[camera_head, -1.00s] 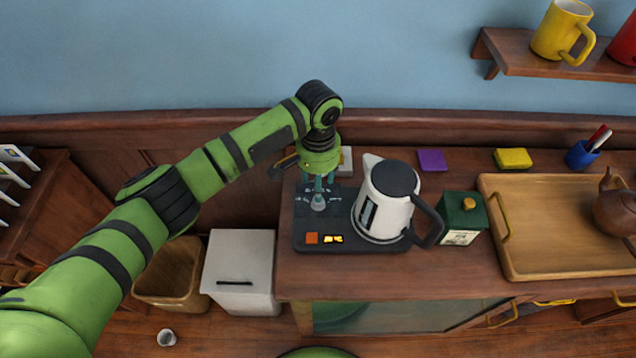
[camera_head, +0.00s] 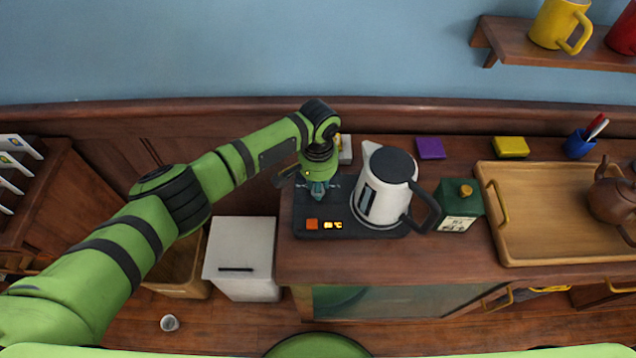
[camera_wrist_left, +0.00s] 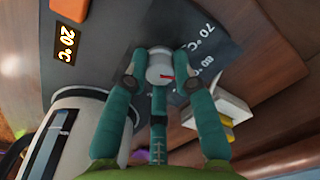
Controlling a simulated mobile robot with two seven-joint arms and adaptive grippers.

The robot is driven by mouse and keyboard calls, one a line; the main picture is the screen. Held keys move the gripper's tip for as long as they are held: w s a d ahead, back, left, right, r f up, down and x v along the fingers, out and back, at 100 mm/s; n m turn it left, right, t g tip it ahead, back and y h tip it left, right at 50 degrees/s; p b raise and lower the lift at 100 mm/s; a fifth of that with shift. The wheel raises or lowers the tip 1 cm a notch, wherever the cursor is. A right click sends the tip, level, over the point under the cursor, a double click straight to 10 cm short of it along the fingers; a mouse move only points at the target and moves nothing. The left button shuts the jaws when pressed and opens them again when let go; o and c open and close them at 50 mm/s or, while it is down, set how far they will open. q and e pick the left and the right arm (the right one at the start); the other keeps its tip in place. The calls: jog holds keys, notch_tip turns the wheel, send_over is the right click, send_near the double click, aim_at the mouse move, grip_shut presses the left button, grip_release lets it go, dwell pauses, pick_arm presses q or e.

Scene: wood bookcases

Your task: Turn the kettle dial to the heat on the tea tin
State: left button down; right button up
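The white kettle (camera_head: 385,197) with dark lid and handle stands on a black base (camera_head: 370,229). The base has an orange square (camera_head: 312,224) and a lit display (camera_head: 333,225), which reads 20 °C in the left wrist view (camera_wrist_left: 66,44). The round grey dial (camera_wrist_left: 160,68) with a red mark lies between my left gripper's fingers (camera_wrist_left: 163,65). They look spread around it, and I cannot tell if they touch it. A 70 °C mark (camera_wrist_left: 195,42) is beside the dial. In the head view my left gripper (camera_head: 318,194) hides the dial. The green tea tin (camera_head: 459,205) has a label too small to read.
A wooden tray (camera_head: 535,240) with a brown teapot (camera_head: 612,200) stands right of the tin. A purple pad (camera_head: 431,148), a yellow sponge (camera_head: 511,147) and a blue pen cup (camera_head: 580,144) are along the back. A white bin (camera_head: 240,258) stands left of the counter.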

jog(key=shift+s, duration=0.4)
pick_arm(q)
jog(key=shift+m, duration=1.6)
jog(key=m, duration=1)
jog(key=shift+m, duration=2.3)
pick_arm(e)
jog(key=shift+w+f, duration=0.1)
jog(key=shift+w, duration=0.3)
